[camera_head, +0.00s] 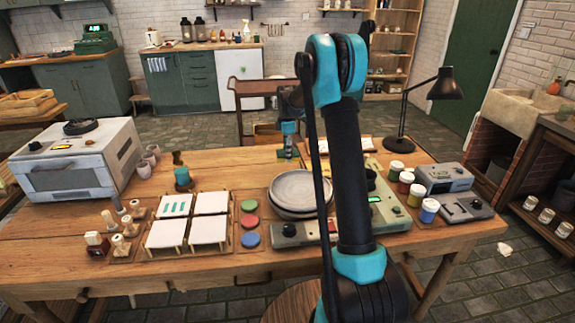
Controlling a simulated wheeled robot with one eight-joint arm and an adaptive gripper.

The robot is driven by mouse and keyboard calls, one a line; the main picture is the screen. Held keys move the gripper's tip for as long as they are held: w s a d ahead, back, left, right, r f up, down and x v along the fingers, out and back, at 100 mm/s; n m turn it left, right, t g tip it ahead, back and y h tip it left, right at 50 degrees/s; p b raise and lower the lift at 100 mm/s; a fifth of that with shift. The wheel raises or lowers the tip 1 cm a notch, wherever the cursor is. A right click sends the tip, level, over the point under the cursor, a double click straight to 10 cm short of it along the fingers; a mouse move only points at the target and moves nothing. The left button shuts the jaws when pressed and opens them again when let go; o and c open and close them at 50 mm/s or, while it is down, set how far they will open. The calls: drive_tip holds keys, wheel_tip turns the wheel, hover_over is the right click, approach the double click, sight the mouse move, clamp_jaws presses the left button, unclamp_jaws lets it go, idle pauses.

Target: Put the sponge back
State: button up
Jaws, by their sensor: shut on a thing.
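My gripper (289,152) is at the far side of the wooden table, left of my upright arm link and behind the stacked plates. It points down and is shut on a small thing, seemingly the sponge. The held thing is too small and too hidden to make out its shape or colour. I cannot tell whether it touches the tabletop. No other sponge can be made out. A small teal pot (182,177) with a brown thing above it stands left of the gripper, behind the white tiles.
Stacked grey plates (293,187) stand before the gripper. White tiles (166,233) and red, green and blue discs (249,221) lie left. A kiln-like box (75,165) is far left. Paint jars (405,181), grey devices (446,176) and a black lamp (445,84) stand right.

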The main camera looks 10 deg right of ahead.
sight(287, 170)
drive_tip(key=shift+f, duration=2.85)
drive_tip(key=shift+f, duration=0.1)
drive_tip(key=o, duration=1.1)
wheel_tip(287, 170, up, 12)
drive_tip(key=shift+r, duration=0.15)
